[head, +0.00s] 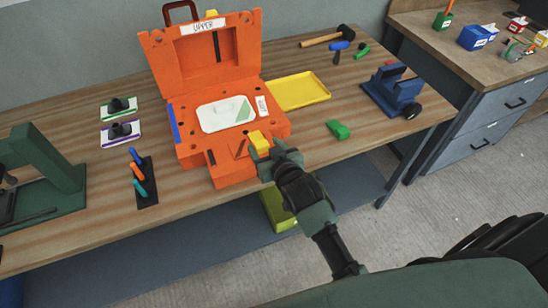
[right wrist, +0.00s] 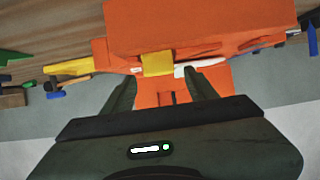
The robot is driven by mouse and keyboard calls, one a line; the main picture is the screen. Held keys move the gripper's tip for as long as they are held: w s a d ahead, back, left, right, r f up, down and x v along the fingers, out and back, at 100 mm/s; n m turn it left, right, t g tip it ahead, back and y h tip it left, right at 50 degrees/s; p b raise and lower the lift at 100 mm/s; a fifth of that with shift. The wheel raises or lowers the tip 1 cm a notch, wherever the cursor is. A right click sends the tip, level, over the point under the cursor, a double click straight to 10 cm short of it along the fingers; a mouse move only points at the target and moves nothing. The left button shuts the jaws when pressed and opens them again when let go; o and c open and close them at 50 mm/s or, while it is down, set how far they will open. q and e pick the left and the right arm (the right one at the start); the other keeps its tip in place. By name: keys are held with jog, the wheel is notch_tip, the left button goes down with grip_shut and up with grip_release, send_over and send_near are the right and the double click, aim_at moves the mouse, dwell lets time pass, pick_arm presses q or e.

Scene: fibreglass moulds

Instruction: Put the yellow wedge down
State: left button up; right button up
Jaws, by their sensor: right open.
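The yellow wedge (head: 259,142) is at the front edge of the open orange mould (head: 191,151), near its right front corner. It also shows in the right wrist view (right wrist: 158,64), against the orange mould, ahead of the fingertips. My right gripper (head: 270,161) is just in front of the wedge. In the right wrist view its two fingers (right wrist: 161,84) are spread with nothing between them. Whether the wedge rests fully on the mould's rim is hard to tell. My left gripper is not in view.
A yellow tray (head: 300,92) and a green block (head: 338,130) lie right of the mould. A blue vice (head: 392,90) stands at the table's right end. A black holder with coloured tools (head: 146,185) and a green frame (head: 45,170) stand left. Bare wood shows between them.

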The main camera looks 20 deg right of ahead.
jog(key=v, duration=0.9)
jog(key=s+f+n+g, duration=0.15)
jog(key=s+f, duration=0.25)
jog(key=f, duration=0.8)
jog(key=s+f+g, duration=0.3)
jog(key=s+f, duration=0.1)
jog(key=f, duration=0.7)
jog(key=s+f+g, duration=0.2)
jog(key=s+f, duration=0.2)
jog(key=f, duration=0.8)
jog(key=s+d+f+g, duration=0.3)
jog(key=s+f, duration=0.5)
jog(key=s, duration=0.6)
jog(key=s+d+f+g, duration=0.3)
jog(key=s+f, duration=0.6)
jog(key=s, duration=0.5)
jog(key=shift+b, duration=0.45)
jog(key=shift+w+f+n, duration=0.1)
jog(key=shift+f+n, duration=0.05)
jog(key=shift+n, duration=0.1)
jog(key=shift+f+b, duration=0.75)
jog(key=shift+b, duration=0.05)
